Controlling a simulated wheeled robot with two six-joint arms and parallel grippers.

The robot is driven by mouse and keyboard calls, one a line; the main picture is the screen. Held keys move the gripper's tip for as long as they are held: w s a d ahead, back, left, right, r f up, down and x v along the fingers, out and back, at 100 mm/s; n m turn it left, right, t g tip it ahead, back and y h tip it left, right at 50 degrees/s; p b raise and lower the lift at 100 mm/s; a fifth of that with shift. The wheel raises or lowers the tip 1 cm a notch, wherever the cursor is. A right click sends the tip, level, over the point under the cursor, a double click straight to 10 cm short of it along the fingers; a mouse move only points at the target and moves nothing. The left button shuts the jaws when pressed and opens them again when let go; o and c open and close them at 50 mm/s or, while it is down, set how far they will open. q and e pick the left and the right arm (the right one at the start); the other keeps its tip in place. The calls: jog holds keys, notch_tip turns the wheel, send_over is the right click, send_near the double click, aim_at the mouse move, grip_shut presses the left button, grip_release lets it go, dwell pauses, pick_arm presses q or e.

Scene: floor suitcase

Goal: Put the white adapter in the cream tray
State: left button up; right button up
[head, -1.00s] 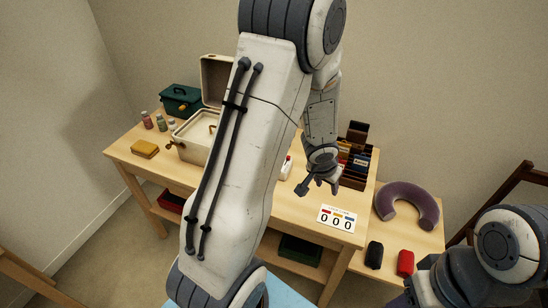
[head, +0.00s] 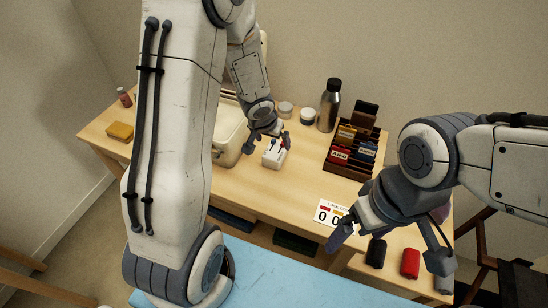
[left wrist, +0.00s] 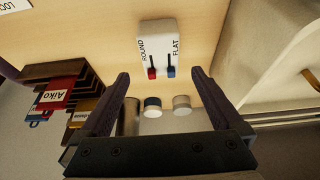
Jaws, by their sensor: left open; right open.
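The white adapter (head: 273,160) stands on the table right of a cream case. My left gripper (head: 268,144) is open and empty, close to the adapter. In the left wrist view the adapter lies just beyond my open left fingertips (left wrist: 160,77). The cream case (head: 228,142) is partly hidden by my left arm; I cannot tell whether a separate cream tray is inside. My right gripper (head: 386,248) is open and empty over the table's front right.
A steel bottle (head: 329,106) and small jars (head: 308,116) stand behind the adapter. A dark rack (head: 351,167) of labelled cases is to the right. A number card (head: 328,211) lies in front, partly behind my right gripper. A yellow box (head: 120,131) sits at left.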

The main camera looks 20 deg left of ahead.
aim_at(276, 148)
pick_arm(q)
jog(key=shift+x, duration=0.85)
jog(key=b+x, duration=0.3)
jog(key=x, duration=0.1)
jog(key=shift+w+f, duration=0.25)
pick_arm(e)
notch_tip(276, 148, down, 4)
jog(key=shift+r, duration=0.1)
pick_arm(q)
jog(key=shift+r, duration=0.1)
jog(key=shift+c, duration=0.3)
jog(key=c, duration=1.3)
jog(key=shift+c, duration=0.2)
jog(key=shift+r, duration=0.1)
pick_arm(e)
jog(key=shift+r, duration=0.1)
